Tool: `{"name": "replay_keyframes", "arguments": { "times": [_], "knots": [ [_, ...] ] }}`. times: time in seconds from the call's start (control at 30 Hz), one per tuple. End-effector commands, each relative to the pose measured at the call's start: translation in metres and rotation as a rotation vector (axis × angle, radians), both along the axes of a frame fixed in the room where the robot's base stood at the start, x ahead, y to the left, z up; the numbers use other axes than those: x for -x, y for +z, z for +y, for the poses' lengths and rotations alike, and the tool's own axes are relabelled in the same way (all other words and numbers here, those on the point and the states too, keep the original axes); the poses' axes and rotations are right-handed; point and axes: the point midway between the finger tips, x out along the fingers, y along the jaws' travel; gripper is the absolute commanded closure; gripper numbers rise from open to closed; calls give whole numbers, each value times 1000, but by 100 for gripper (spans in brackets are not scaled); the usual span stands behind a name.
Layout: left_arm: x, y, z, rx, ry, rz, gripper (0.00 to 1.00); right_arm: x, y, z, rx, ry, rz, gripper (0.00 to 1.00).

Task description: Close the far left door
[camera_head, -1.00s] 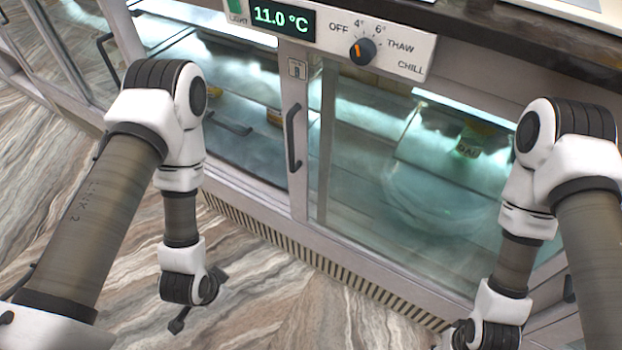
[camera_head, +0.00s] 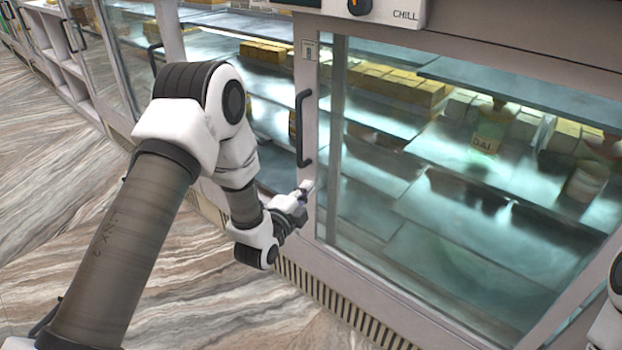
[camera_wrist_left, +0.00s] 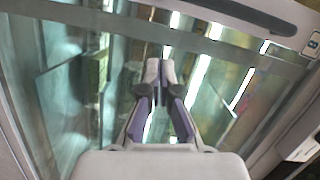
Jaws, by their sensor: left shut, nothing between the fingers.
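The glass-fronted cold counter (camera_head: 470,215) fills the middle and right of the head view. A grey door frame with a dark vertical handle (camera_head: 300,128) stands in the middle. Further left are more glass doors (camera_head: 118,62), partly behind my left arm; I cannot tell which of them stands open. My left gripper (camera_head: 306,189) is shut and empty, just below the dark handle and close to the frame; contact cannot be told. In the left wrist view its fingers (camera_wrist_left: 160,72) are together in front of glass, with a dark bar (camera_wrist_left: 255,16) above. My right gripper is out of view.
Shelves behind the glass hold yellow boxes (camera_head: 400,85) and a jar (camera_head: 488,130). A control panel with a knob (camera_head: 360,5) is above. A vent grille (camera_head: 340,305) runs along the base. The marbled floor (camera_head: 60,200) is clear at the left.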

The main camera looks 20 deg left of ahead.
Motion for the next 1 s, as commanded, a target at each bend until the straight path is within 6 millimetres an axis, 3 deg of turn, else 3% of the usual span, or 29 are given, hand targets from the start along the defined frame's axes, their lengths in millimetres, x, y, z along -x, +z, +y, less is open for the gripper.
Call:
{"name": "replay_keyframes", "arguments": {
  "times": [0.37,0.4,0.6,1.0],
  "knots": [
    [-81,-5,-3,0,-1,-2,100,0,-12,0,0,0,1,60],
    [-84,-7,4,3,3,2,100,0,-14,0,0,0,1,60],
    [-90,-12,31,2,1,2,100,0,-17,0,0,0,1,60],
    [-91,-13,35,1,-1,3,100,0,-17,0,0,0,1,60]
  ]
}}
